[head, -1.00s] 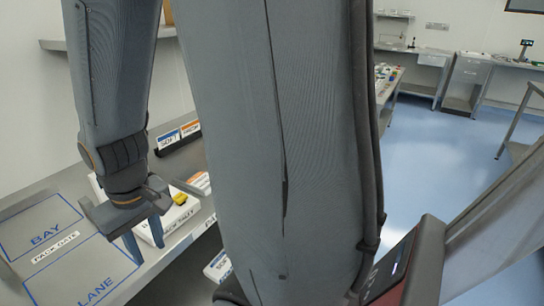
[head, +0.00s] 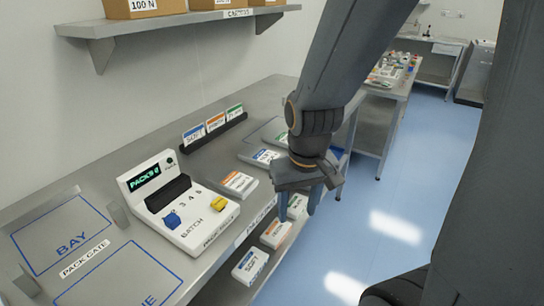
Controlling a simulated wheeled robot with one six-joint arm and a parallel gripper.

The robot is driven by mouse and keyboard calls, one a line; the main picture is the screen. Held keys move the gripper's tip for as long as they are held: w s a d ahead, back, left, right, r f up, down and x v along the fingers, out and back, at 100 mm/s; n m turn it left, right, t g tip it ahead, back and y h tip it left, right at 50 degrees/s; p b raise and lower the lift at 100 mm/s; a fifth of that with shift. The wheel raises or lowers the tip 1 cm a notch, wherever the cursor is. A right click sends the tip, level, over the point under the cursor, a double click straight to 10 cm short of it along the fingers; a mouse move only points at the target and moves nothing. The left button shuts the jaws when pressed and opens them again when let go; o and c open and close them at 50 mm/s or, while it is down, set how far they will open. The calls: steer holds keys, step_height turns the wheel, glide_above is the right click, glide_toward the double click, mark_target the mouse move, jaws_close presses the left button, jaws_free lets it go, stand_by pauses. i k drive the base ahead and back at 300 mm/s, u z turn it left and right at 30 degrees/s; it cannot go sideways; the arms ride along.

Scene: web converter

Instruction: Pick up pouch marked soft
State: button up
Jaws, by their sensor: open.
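A white pouch with a blue band, which appears to read SOFT (head: 250,267), lies at the front end of a lower level below the counter edge. Another white pouch with a blue label (head: 263,157) lies on the counter top, left of my gripper; its lettering is too small to read surely. My gripper (head: 299,211) is open and points down beyond the counter's front edge, up and right of the lower SOFT pouch and apart from it. A white, green-marked pouch (head: 297,203) shows between its fingers in the picture; I see no grip on it.
An orange-marked pouch (head: 275,233) lies beside the lower SOFT pouch. On the counter are an orange-marked stack (head: 238,184), a batch counter machine (head: 215,226) and a card rack (head: 228,136). A wall shelf (head: 100,27) holds cartons. Blue floor (head: 390,180) is open at right.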

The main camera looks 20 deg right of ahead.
mark_target(257, 155)
steer(key=u, duration=2.35)
steer(key=k, duration=0.85)
steer(key=z, duration=1.1)
steer(key=i, duration=1.05)
